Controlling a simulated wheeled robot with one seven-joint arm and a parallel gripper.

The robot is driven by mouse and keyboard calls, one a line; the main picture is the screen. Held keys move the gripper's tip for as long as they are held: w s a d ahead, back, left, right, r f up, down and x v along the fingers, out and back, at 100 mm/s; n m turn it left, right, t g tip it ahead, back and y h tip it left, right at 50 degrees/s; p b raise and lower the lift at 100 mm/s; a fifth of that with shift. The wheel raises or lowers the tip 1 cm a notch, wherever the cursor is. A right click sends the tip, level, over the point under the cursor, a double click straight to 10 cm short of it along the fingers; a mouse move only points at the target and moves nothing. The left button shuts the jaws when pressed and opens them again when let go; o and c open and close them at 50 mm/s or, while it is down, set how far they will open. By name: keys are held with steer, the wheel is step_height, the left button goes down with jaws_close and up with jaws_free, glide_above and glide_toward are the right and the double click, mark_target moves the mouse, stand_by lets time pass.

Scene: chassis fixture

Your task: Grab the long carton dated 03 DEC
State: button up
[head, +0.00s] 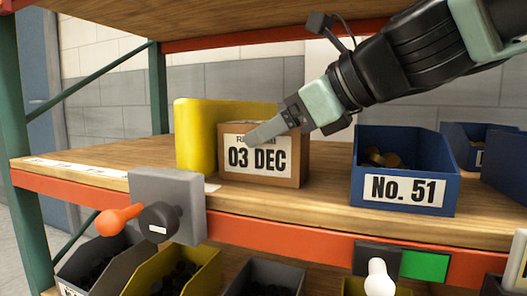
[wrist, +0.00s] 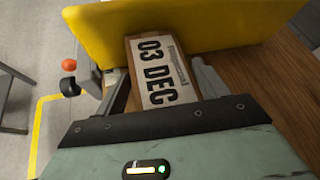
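The carton dated 03 DEC (head: 289,178) is a brown box with a white label, standing on the upper shelf. In the wrist view the carton (wrist: 158,72) shows a 03 DEC label and lies between my two fingers. My gripper (head: 262,132) comes in from the upper right, one finger crossing in front of the top of the front label. In the wrist view my gripper (wrist: 160,88) has its fingers spread, one on each side of the carton. It looks open; any contact is hard to tell. The carton's far end is hidden.
A yellow upright panel (head: 196,135) stands close at the carton's left and behind it. A blue bin marked No. 51 (head: 404,178) stands to the right. A grey block (head: 168,205) with knobs is on the shelf's front edge. Another shelf board (head: 230,18) hangs above.

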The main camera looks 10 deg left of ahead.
steer(key=shift+c, duration=1.3)
steer(key=shift+r, duration=0.1)
